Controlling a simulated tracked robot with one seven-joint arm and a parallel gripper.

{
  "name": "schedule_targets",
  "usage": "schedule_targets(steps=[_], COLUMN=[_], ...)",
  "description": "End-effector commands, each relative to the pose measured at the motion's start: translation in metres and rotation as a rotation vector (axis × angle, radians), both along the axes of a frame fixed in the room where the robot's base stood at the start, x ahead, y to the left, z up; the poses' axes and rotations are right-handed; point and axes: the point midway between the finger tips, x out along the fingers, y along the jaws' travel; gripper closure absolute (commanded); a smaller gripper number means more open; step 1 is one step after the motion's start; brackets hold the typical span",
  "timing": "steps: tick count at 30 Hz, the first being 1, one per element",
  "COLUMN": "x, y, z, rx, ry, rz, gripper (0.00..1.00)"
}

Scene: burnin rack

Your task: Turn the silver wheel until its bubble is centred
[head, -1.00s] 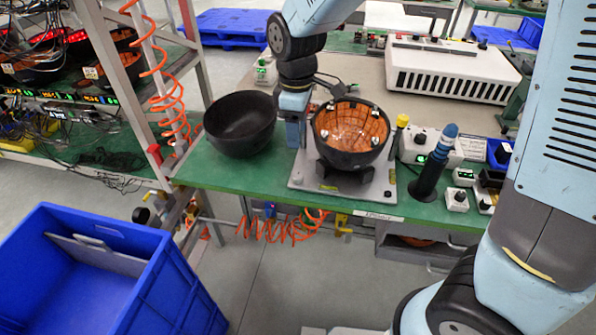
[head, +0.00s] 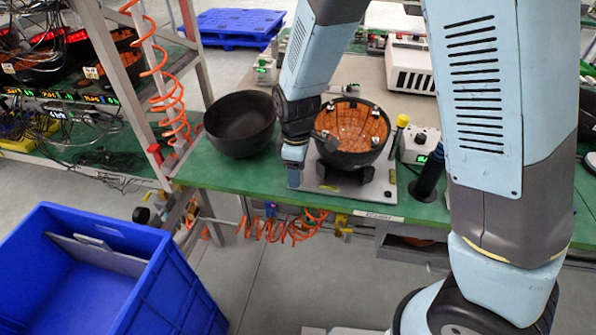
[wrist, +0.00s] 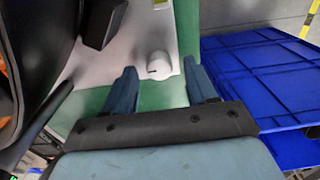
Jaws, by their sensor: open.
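The silver wheel (wrist: 158,65) shows in the wrist view as a short pale knob with a dark mark, at the edge of a light grey plate. My gripper (wrist: 161,84) is open, its two blue fingers apart with the wheel between and slightly beyond their tips. I cannot tell whether a finger touches it. In the head view my gripper (head: 294,172) points down at the left side of the plate (head: 374,192) and hides the wheel. A small yellow-green vial (head: 330,188) lies at the plate's front; its bubble is too small to read.
A black bowl with an orange inside (head: 352,130) stands on the plate, right beside my gripper. An empty black bowl (head: 240,124) is to the left. A yellow-topped post (head: 402,121) and a dark blue-topped handle (head: 429,175) stand right. A blue bin (head: 60,230) is on the floor.

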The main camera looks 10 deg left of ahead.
Motion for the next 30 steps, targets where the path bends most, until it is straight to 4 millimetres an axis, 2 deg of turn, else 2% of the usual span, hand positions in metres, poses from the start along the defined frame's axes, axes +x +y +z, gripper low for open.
schedule_targets(steps=[12,29,30], x=[0.0003,0.0006,0.0003], y=[-0.0005,-0.0008,-0.0059], z=[-0.0059,-0.0057,-0.0056], rx=[0.000,0.000,0.000], ry=[-0.001,-0.001,0.000], rz=[-0.001,-0.001,-0.003], gripper=[0.43,0.97,0.99])
